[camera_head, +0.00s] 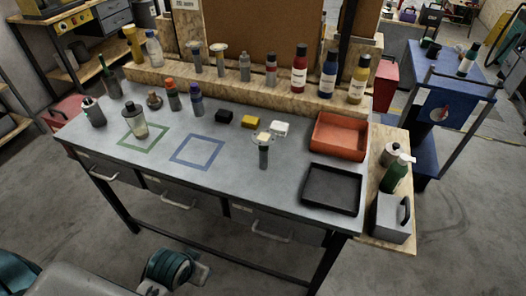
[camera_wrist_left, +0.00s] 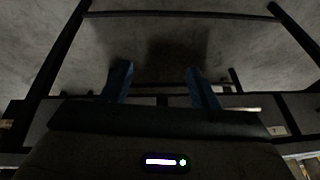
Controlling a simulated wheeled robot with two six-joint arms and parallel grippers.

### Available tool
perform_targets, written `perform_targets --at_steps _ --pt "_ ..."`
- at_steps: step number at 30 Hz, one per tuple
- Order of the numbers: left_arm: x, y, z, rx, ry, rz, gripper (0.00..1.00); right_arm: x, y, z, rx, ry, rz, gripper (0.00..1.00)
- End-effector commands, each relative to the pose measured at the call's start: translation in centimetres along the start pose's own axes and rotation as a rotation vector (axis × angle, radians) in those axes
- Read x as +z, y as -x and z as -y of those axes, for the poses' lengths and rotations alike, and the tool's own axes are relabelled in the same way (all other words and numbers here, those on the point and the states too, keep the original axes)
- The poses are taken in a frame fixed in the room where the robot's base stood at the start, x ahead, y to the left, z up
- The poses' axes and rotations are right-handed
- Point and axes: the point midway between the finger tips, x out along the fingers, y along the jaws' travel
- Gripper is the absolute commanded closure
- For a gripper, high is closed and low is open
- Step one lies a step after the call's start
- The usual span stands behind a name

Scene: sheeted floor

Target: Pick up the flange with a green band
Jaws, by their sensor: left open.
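I cannot make out a green band on any flange. A dark grey post with a wide pale top (camera_head: 263,152), flange-like, stands upright on the grey table in the head view. Two similar wide-topped pieces, a left one (camera_head: 196,60) and a right one (camera_head: 219,62), stand on the wooden ledge at the back. My left gripper (camera_wrist_left: 160,85) shows only in the left wrist view, with its two dark blue fingers wide apart and nothing between them. Floor and dark frame bars lie beyond it. My right gripper is in neither view.
The grey table (camera_head: 245,182) has a green square outline (camera_head: 144,150) and a blue one (camera_head: 197,165). A red tray (camera_head: 338,150) and a black tray (camera_head: 332,205) sit at the right. Bottles crowd the left and the back ledge. The front middle is clear.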

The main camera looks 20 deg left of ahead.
Motion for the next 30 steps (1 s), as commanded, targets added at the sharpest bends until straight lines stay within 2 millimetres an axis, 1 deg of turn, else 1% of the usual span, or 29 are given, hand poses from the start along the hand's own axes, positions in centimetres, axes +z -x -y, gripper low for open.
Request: perform_targets --at_steps 1,3,5,11,12,14,15,17,18,21,24,26,30 --pt "-1.8 1.5 -0.1 0.012 -0.010 -0.048 0.46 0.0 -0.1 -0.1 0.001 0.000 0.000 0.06" --pt "-4.8 2.8 -0.5 0.041 -0.032 -0.125 0.46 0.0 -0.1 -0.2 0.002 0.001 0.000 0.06" --pt "-6.8 3.3 -0.7 0.062 -0.046 -0.179 0.46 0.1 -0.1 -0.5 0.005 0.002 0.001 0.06" --pt "-13.8 4.1 -1.2 0.125 -0.089 -0.364 0.46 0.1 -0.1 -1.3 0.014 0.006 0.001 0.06" --pt "-15.4 4.2 -1.3 0.137 -0.097 -0.404 0.46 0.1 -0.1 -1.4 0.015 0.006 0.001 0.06" --pt "-17.8 4.5 -1.3 0.155 -0.107 -0.467 0.46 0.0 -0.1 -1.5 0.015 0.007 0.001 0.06" --pt "-19.4 4.7 -1.3 0.166 -0.113 -0.510 0.46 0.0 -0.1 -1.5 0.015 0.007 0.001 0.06" --pt "-21.9 5.2 -1.3 0.183 -0.121 -0.575 0.46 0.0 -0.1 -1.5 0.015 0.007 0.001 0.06" --pt "-23.6 5.5 -1.3 0.194 -0.124 -0.620 0.46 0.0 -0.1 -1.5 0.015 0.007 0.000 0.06" --pt "-27.6 6.5 -1.0 0.217 -0.130 -0.728 0.46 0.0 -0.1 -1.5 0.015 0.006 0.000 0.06" --pt "-30.2 7.4 -0.8 0.231 -0.132 -0.800 0.46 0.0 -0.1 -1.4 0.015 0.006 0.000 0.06" --pt "-31.2 7.7 -0.8 0.236 -0.131 -0.824 0.46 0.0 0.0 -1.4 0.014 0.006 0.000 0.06" --pt "-33.0 6.8 -1.2 0.240 -0.128 -0.840 0.46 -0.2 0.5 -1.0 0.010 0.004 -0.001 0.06"
